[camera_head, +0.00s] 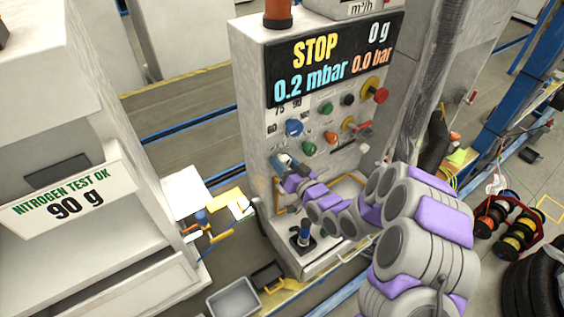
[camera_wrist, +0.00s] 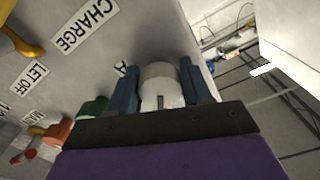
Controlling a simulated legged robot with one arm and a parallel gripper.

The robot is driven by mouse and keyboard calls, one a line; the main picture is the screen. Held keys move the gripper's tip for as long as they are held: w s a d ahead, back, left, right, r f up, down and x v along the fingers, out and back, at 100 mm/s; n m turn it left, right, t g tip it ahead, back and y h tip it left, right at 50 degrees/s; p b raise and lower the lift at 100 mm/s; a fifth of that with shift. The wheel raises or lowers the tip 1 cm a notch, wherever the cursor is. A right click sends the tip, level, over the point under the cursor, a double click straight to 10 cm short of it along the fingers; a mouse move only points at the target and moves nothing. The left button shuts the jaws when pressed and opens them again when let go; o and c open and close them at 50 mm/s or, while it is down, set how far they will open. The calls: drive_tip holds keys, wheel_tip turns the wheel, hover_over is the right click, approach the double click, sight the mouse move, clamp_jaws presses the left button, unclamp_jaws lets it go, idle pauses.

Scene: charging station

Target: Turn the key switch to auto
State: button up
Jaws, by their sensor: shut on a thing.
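The key switch appears as a pale, round knob (camera_wrist: 160,85) with a dark slot in the wrist view. It sits between the two blue fingers of my gripper (camera_wrist: 163,88), which is shut on it. A label beginning with "A" is mostly hidden beside the left finger. In the head view my gripper (camera_head: 284,161) is at the lower left of the control panel (camera_head: 270,155), and its fingers largely cover the knob. The knob's exact turn position cannot be read.
Beside the knob are a green button (camera_wrist: 92,108), an orange one (camera_wrist: 57,133) and a yellow handle (camera_wrist: 20,40). A blue knob (camera_head: 293,128) is just above my gripper. The display (camera_head: 335,60) reads STOP, 0 g, 0.2 mbar and 0.0 bar. A joystick (camera_head: 303,236) stands below.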

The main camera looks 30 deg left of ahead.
drive_tip(key=m+p, duration=0.1)
drive_tip(key=m, duration=0.3)
drive_tip(key=shift+f+m, duration=0.1)
drive_tip(key=shift+m, duration=0.2)
drive_tip(key=m+p, duration=0.2)
drive_tip(key=m, duration=0.2)
drive_tip(key=shift+d+m, duration=0.1)
drive_tip(key=shift+m, duration=0.2)
drive_tip(key=m+p, duration=0.1)
drive_tip(key=m, duration=0.3)
drive_tip(key=shift+m, duration=0.3)
drive_tip(key=shift+c, duration=0.3)
drive_tip(key=shift+s+m, duration=0.1)
drive_tip(key=shift+m, duration=1.7)
drive_tip(key=o, duration=1)
drive_tip(key=shift+o, duration=0.2)
